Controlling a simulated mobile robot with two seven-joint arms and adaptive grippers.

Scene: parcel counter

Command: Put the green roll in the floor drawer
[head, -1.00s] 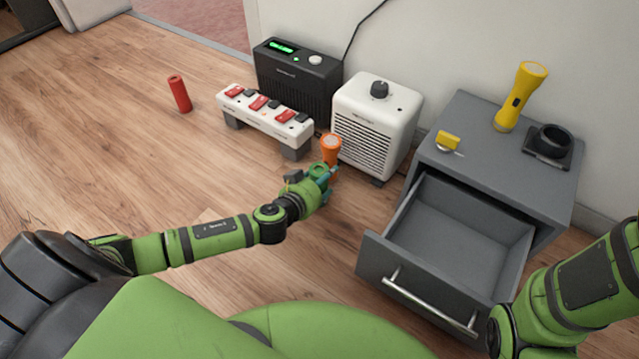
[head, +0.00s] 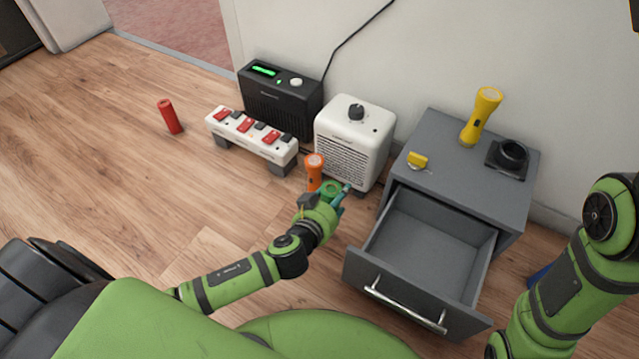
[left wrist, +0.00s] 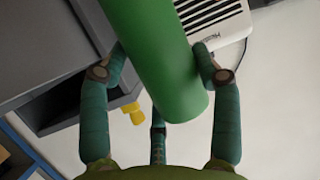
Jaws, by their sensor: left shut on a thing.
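The green roll (left wrist: 158,55) is a plain cylinder held between the fingers of my left gripper (left wrist: 157,75) in the left wrist view. In the head view my left gripper (head: 335,195) is in front of the white heater, left of the drawer, and only the end of the green roll (head: 329,187) shows. The floor drawer (head: 425,245) is the pulled-out drawer of a grey cabinet (head: 520,195); its visible inside is empty. My right arm is at the right edge of the head view, but its gripper is not visible.
An orange flashlight (head: 314,172) stands close behind my left gripper. The white heater (head: 355,140), black box (head: 280,103) and power strip (head: 253,137) line the wall. A yellow flashlight (head: 481,115) and black holder (head: 508,160) are on the cabinet.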

